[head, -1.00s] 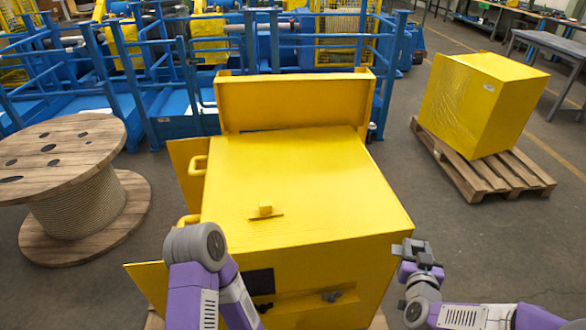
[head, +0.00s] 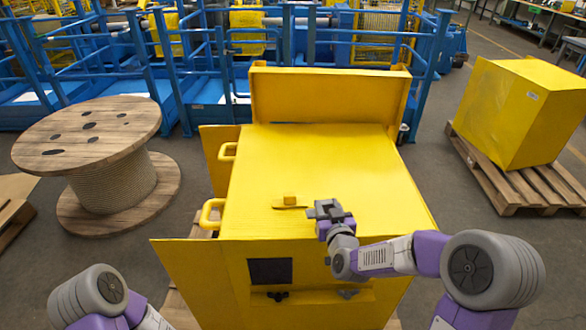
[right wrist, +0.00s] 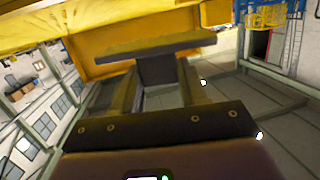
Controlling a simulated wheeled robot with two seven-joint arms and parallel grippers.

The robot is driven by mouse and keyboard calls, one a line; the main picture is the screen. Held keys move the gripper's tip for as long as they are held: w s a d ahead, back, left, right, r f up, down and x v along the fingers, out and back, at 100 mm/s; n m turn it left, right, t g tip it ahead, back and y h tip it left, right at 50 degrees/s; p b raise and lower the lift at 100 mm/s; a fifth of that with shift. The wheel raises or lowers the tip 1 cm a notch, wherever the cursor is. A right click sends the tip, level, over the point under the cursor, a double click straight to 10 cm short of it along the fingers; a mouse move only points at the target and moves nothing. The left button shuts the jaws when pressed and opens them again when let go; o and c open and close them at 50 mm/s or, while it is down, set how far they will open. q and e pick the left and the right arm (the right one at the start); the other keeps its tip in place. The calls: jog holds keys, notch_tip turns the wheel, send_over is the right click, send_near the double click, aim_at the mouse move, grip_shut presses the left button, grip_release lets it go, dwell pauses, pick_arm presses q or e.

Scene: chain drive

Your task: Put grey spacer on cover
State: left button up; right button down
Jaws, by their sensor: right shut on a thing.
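The cover is the flat yellow top (head: 345,160) of the big yellow housing in the head view. A small yellow block (head: 291,199) sits on it with a thin dark strip at its base. My right gripper (head: 322,208) is over the near part of the cover, just right of that block. In the right wrist view its two fingers are shut on the grey spacer (right wrist: 158,70), a dark block between the fingertips. I cannot tell whether the spacer touches the cover. Only part of my left arm shows at the lower left; its gripper is out of view.
A raised yellow panel (head: 330,97) stands at the housing's back edge. Yellow handles (head: 212,217) stick out at its left. A wooden cable reel (head: 110,185) stands left, a yellow crate (head: 515,110) on a pallet right. Blue railings (head: 190,70) run behind.

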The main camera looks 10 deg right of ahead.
notch_tip(320, 180, up, 6)
jog(key=m+h+b, duration=0.1)
jog(key=h+b, duration=0.1)
send_over(367, 213)
jog(key=shift+t, duration=0.4)
notch_tip(367, 213, down, 6)
jog(key=shift+w+r+b, duration=0.15)
jog(key=shift+b, duration=0.95)
notch_tip(367, 213, down, 4)
jog(key=shift+f+b, duration=0.15)
jog(key=shift+b, duration=0.45)
jog(key=c, duration=0.6)
grip_release()
